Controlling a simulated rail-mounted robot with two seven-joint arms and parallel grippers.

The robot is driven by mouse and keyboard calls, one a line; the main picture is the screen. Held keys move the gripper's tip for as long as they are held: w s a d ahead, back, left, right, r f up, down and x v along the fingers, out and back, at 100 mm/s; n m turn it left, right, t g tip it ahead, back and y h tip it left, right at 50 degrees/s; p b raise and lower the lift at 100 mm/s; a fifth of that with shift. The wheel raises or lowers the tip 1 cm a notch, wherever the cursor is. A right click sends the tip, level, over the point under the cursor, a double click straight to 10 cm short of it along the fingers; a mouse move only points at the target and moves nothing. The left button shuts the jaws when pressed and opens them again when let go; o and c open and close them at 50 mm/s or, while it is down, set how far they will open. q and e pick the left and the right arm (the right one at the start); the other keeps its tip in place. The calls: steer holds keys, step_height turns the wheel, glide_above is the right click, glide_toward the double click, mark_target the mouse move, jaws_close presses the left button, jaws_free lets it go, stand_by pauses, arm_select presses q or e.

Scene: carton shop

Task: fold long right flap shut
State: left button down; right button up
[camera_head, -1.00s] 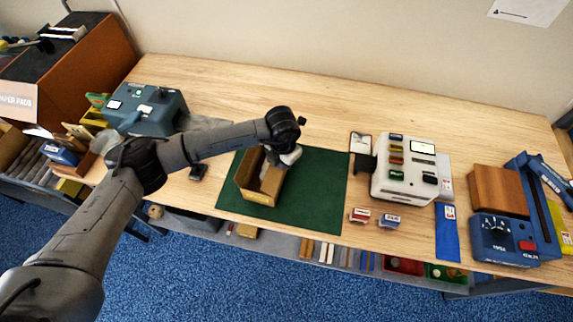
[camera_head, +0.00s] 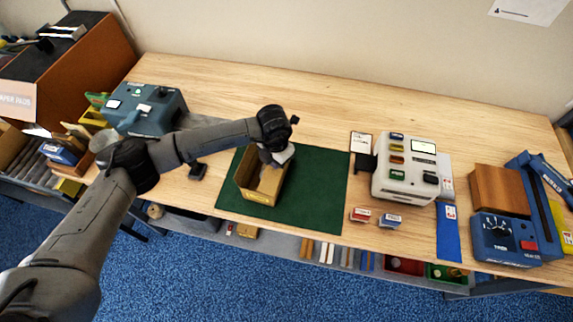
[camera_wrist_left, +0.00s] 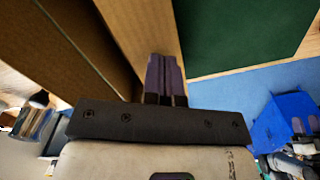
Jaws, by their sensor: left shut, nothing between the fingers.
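The open brown carton (camera_head: 262,198) stands on the green mat (camera_head: 318,190), its inside partly visible from above. My left gripper (camera_head: 268,163) is at the carton's far right part, and the hand hides that corner. In the left wrist view its two fingers (camera_wrist_left: 166,75) are shut together with nothing between them. They lie over a tan cardboard panel (camera_wrist_left: 148,22) beside the darker carton inside (camera_wrist_left: 60,60). I cannot tell whether they touch this panel, or how far the long right flap is folded. My right gripper is not in view.
A white device (camera_head: 405,175) with coloured buttons stands right of the mat, with two small boxes (camera_head: 375,217) in front. A blue-grey machine (camera_head: 145,108) stands to the left. The mat right of the carton is clear, as is the table behind it.

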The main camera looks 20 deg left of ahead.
arm_select(q)
steer(key=shift+a+f, duration=0.1)
steer(key=shift+a, duration=0.1)
steer(key=shift+r+p, duration=1.85)
steer(key=shift+r, duration=1.7)
